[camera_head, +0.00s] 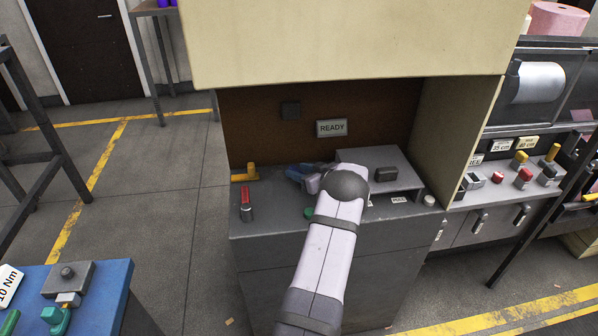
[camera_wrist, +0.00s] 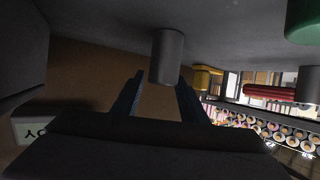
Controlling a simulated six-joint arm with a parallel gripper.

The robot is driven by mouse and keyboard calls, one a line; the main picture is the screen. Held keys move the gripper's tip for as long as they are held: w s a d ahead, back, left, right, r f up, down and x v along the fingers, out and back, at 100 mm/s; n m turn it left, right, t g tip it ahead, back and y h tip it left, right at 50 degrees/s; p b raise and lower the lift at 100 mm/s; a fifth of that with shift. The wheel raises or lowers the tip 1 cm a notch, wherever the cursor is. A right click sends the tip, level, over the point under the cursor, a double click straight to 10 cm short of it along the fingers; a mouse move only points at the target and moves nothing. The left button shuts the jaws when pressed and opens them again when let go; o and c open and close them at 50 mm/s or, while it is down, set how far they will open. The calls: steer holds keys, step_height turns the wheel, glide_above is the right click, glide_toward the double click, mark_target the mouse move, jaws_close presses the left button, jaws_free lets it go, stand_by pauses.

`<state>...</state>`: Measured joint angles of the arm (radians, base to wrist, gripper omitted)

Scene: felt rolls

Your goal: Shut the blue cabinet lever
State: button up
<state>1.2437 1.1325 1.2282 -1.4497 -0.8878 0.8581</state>
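My gripper (camera_wrist: 161,78) reaches over the grey counter (camera_head: 265,223) of the cabinet. In the wrist view its two dark blue fingers stand apart, with brown back wall visible between them. A grey post (camera_wrist: 167,55) shows in line with the gap, close to the right fingertip; contact cannot be told. In the head view, blue shapes (camera_head: 300,172) show at the gripper's end, beside the grey raised box. I cannot tell which of this blue is finger and which is the blue lever; my arm hides part of this spot.
A yellow lever (camera_head: 245,175) and a red lever (camera_head: 245,205) are at the counter's left. A green knob (camera_head: 309,212) is close to my arm. The grey raised box (camera_head: 400,163) stands right. The cream hood (camera_head: 340,45) overhangs the counter; a READY sign (camera_head: 332,128) hangs behind.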

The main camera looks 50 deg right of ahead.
steer(key=shift+b+v, duration=0.95)
steer(key=shift+v, duration=2.55)
steer(key=shift+w+n, duration=0.1)
steer(key=shift+n, duration=0.2)
steer(key=n, duration=0.1)
steer(key=r+n+b, duration=0.1)
steer(key=n, duration=0.1)
steer(key=d+n+b, duration=0.1)
steer(key=n, duration=0.1)
steer(key=shift+r, duration=0.15)
steer(key=n+b, duration=0.2)
steer(key=n, duration=0.6)
steer(key=n+b, duration=0.1)
steer(key=n, duration=0.8)
steer(key=n+b, duration=0.2)
steer(key=n, duration=0.7)
steer(key=shift+s+a+b, duration=0.3)
steer(key=shift+b, duration=0.05)
steer(key=n, duration=0.1)
steer(key=f+n, duration=0.1)
steer(key=n, duration=0.2)
steer(key=shift+s+a+f, duration=0.15)
steer(key=shift+a, duration=0.15)
